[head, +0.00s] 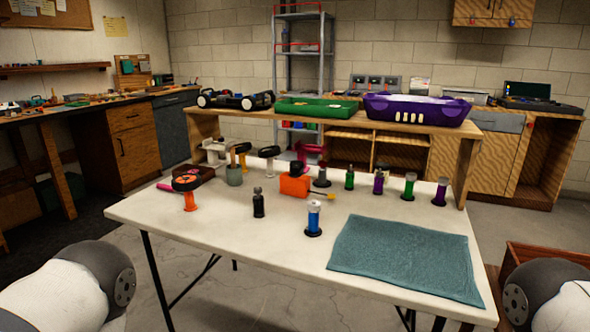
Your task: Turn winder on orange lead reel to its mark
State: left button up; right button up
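An orange post with a dark round top bearing orange marks (188,186) stands at the left of the white table. An orange block (294,187) with a dark piece on top sits near the table's middle. I cannot tell for sure which of these two is the orange lead reel, and no winder mark can be made out at this size. My two arms show only as grey and white links in the lower left and lower right corners. Neither gripper is in view, and nothing of mine touches the orange things.
A blue-and-white bottle-like thing (313,218) and a dark small bottle (258,203) stand in front. A teal mat (405,258) covers the right front. Several coloured pieces line the back, below a raised shelf with a green tray (317,107) and purple bin (417,110).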

aim_at(294, 168)
jog(key=i+j+z, duration=0.3)
jog(key=i+j, duration=0.5)
